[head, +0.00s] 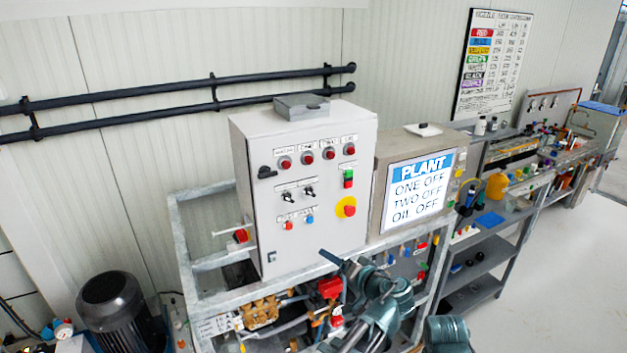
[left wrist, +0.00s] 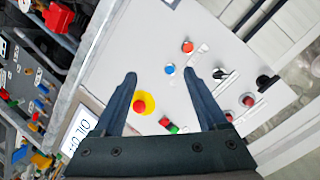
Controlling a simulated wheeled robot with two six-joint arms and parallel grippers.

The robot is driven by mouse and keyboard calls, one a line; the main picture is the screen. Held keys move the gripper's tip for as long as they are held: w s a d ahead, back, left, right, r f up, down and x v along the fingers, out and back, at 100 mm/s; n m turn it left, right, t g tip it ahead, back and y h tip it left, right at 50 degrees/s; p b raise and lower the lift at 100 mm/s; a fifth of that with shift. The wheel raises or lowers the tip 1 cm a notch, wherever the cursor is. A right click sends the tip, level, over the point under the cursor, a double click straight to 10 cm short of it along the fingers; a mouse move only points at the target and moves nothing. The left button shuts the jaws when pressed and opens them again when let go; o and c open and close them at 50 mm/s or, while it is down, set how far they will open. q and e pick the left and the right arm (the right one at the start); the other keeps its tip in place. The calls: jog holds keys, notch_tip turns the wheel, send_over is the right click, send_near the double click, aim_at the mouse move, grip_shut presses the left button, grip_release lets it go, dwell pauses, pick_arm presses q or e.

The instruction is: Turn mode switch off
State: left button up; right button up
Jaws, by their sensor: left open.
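The grey control box (head: 300,235) carries two black selector knobs (head: 288,197) in its middle row; their small labels are unreadable, so I cannot tell which is the mode switch. One black selector (left wrist: 220,75) shows in the left wrist view, to the right of the fingers; the other seems hidden behind the right-hand finger. My left gripper (head: 338,261) is in front of the box's lower right edge. In the left wrist view its fingers (left wrist: 160,77) are spread and empty, with the panel beyond. My right gripper is not in view.
A yellow-ringed red stop button (head: 346,207), red and blue buttons (head: 310,219) and red lamps (head: 307,157) surround the knobs. A screen (head: 416,192) reads PLANT, ONE OFF, TWO OFF, OIL OFF. A metal frame (head: 215,302) with pipework stands below. Floor (head: 560,260) at right is clear.

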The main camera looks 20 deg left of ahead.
aim_at(312, 194)
pick_arm(q)
jog(key=w+r+t+y+p, duration=0.2)
jog(key=w+r+t, duration=0.1)
jog(key=r, duration=0.7)
jog(key=x, duration=1.4)
jog(key=shift+a, duration=0.4)
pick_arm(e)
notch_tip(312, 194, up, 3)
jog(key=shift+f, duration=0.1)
pick_arm(q)
grip_shut()
